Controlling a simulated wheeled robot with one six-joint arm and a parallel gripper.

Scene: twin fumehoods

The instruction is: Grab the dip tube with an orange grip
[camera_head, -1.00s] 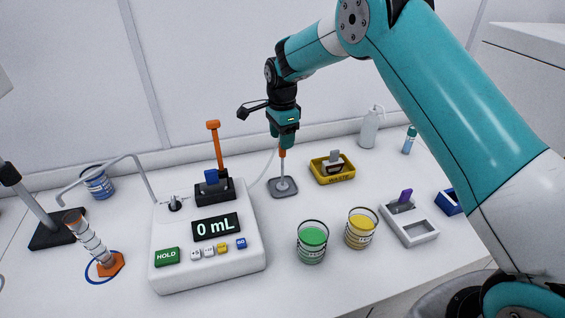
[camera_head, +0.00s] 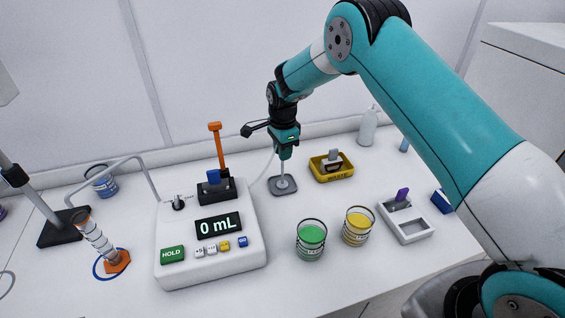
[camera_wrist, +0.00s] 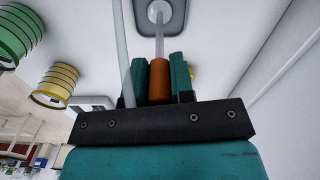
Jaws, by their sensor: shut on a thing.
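The dip tube (camera_head: 282,173) stands upright on a small grey square base (camera_head: 291,188). A thin pale hose runs from near its top towards the white dosing device. My gripper (camera_head: 285,154) is over its top, pointing down. In the wrist view, the tube's orange grip (camera_wrist: 159,82) sits between the two teal fingers of my gripper (camera_wrist: 161,72), which are shut on it. In the head view the orange grip is hidden by the fingers. The tube's lower end is at the base.
The white device (camera_head: 177,225) reads 0 mL, with an orange-topped lever (camera_head: 218,145) close left of my gripper. A yellow waste tray (camera_head: 335,177) stands right. Green (camera_head: 311,240) and yellow (camera_head: 357,228) beakers stand in front. A white bottle (camera_head: 368,128) is at the back.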

